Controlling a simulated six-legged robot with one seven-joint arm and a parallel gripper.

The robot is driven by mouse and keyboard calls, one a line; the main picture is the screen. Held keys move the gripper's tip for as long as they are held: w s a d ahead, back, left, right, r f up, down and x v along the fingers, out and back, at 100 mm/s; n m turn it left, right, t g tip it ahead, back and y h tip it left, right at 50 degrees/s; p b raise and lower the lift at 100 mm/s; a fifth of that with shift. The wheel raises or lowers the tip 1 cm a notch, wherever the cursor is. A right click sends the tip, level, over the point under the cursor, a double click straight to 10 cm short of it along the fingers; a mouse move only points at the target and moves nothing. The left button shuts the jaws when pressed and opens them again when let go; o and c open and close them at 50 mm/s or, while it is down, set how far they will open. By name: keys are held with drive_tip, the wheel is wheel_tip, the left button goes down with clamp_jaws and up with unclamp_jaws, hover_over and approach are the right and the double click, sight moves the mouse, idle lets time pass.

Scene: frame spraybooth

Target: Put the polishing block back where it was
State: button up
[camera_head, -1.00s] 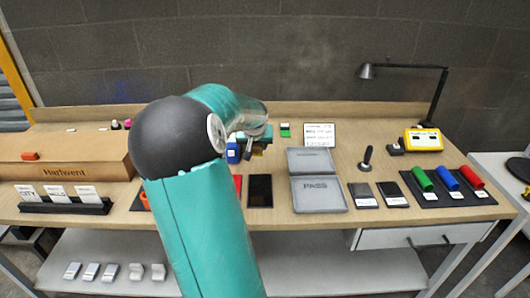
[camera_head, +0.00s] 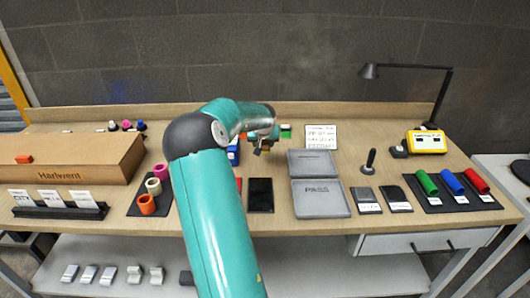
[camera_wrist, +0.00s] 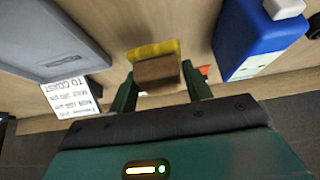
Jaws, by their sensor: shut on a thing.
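The polishing block (camera_wrist: 157,70), brown with a yellow layer, sits between the two dark green fingers of my gripper (camera_wrist: 160,88) in the wrist view. My gripper is shut on it. In the head view my gripper (camera_head: 264,145) is over the back half of the bench, just right of the blue bottle (camera_head: 233,152) and left of the grey tray's lid.
The blue bottle also stands close by at right in the wrist view (camera_wrist: 250,40). A grey tray (camera_head: 320,210), a white card (camera_head: 321,137) and a green block (camera_head: 286,131) are near. A black phone-like slab (camera_head: 260,195) lies in front.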

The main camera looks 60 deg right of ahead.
sight(265, 145)
drive_tip(key=x, duration=0.4)
drive_tip(key=shift+s+d, duration=0.15)
drive_tip(key=shift+d, duration=0.3)
drive_tip(key=shift+d+f, duration=0.15)
drive_tip(key=shift+f, duration=1.4)
drive_tip(key=shift+f, duration=0.1)
drive_tip(key=o, duration=0.9)
drive_tip(key=shift+o, duration=0.2)
